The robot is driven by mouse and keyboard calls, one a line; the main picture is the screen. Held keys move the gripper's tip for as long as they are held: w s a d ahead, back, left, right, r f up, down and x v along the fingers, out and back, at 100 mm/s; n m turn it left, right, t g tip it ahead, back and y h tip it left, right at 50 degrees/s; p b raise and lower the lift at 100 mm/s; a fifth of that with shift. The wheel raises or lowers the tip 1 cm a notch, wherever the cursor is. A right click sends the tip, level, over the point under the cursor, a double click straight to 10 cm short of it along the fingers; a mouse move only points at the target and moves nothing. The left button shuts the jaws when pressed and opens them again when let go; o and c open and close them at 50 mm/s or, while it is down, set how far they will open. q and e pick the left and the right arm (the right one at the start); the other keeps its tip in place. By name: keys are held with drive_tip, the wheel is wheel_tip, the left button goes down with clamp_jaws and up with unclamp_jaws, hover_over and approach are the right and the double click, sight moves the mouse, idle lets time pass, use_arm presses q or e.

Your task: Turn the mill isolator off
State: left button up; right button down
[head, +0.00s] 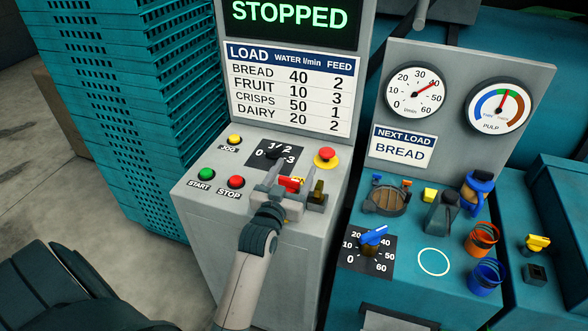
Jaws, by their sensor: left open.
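The control panel carries a red handle (291,184) with a little yellow on it, which looks like the mill isolator. My left gripper (287,172) is over the panel, coming from below. Its fingers are open, one on each side of the red handle. I cannot tell whether they touch it. The handle's lower part is hidden by the gripper, so its exact setting is unclear. A brass-coloured piece (317,193) stands just right of the gripper. The display (290,14) above reads STOPPED. My right gripper is not in view.
Close by are a black selector dial (273,154), a red emergency button (326,157), and green START (206,174) and red STOP (236,182) buttons. A teal bench (415,290) with a blue-handled dial (374,236) stands right. Stacked teal crates (150,120) stand left.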

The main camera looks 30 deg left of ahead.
use_arm(q)
drive_tip(key=c, duration=1.5)
drive_tip(key=shift+r+m+h, duration=0.15)
drive_tip(key=shift+m+h, duration=0.35)
drive_tip(key=shift+h, duration=0.1)
drive_tip(key=shift+w+d+h, duration=0.1)
drive_tip(key=shift+h, duration=0.2)
drive_tip(key=shift+d+m+t+h, duration=0.15)
drive_tip(key=shift+m+h, duration=0.35)
drive_tip(key=shift+h, duration=0.25)
drive_tip(key=shift+d+m+t+h, duration=0.15)
drive_tip(key=shift+m+h, duration=0.35)
drive_tip(key=shift+h, duration=0.25)
drive_tip(key=o, duration=1.5)
drive_tip(key=shift+d, duration=0.1)
